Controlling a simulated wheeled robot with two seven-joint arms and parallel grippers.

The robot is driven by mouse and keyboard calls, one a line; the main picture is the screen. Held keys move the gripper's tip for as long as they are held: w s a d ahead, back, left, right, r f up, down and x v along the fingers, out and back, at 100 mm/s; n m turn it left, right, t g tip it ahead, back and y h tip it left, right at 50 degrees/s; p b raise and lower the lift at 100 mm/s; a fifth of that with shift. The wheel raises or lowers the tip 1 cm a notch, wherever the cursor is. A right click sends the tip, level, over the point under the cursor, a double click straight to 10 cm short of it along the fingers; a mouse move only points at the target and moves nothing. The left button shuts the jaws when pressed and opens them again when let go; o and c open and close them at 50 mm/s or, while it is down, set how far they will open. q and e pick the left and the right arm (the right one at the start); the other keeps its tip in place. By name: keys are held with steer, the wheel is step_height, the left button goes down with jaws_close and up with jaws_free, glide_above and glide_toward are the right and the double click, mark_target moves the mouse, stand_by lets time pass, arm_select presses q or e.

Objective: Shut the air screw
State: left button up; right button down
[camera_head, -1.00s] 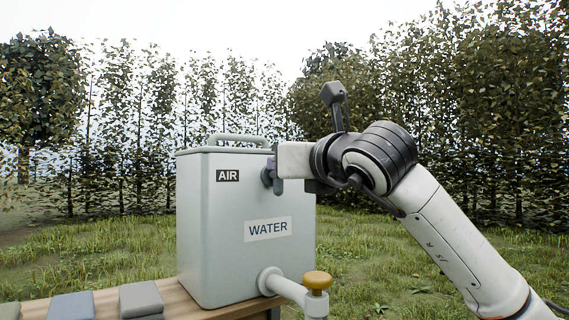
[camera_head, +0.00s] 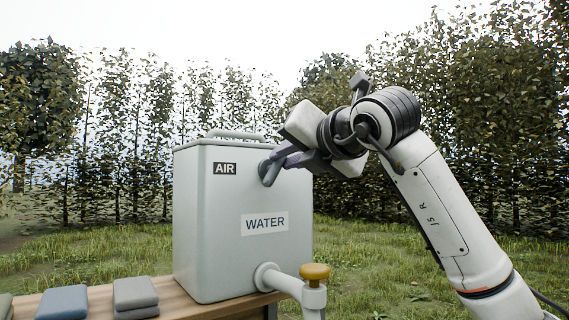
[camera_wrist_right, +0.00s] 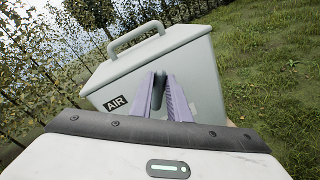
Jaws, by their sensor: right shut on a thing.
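A pale grey-green tank (camera_head: 222,235) with AIR and WATER labels stands on a wooden bench. The dark air screw (camera_head: 264,166) is on the tank's side, right of the AIR label. My right gripper (camera_head: 272,174) is shut on the air screw, its fingers slanting down to the left. In the right wrist view, the two purple-grey fingers (camera_wrist_right: 164,98) lie on either side of the dark screw (camera_wrist_right: 158,88), which they partly hide. My left gripper is not in view.
A pipe with a yellow tap knob (camera_head: 315,271) sticks out low on the tank, below my right arm. Folded cloths (camera_head: 135,292) lie on the bench (camera_head: 190,306) at left. The tank has a top handle (camera_head: 235,134). Grass and trees lie behind.

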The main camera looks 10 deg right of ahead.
steer(key=m, duration=0.2)
steer(key=shift+w+d+f+m+g, duration=0.1)
steer(key=shift+d+f+m+g, duration=0.05)
steer(key=shift+d+m+g, duration=0.15)
steer(key=shift+w+d+f+m+g+y+b, duration=0.15)
steer(key=shift+f+m+g+y+b, duration=0.15)
steer(key=shift+m, duration=0.85)
steer(key=shift+d+f+m+g+y+b, duration=0.2)
steer(key=shift+m+y, duration=0.25)
steer(key=shift+m, duration=0.65)
steer(key=shift+w+d+f+m+g+y+b, duration=0.15)
steer(key=shift+m+y+b, duration=0.2)
steer(key=shift+m, duration=0.8)
steer(key=shift+s, duration=0.1)
steer(key=c, duration=1.7)
jaws_free()
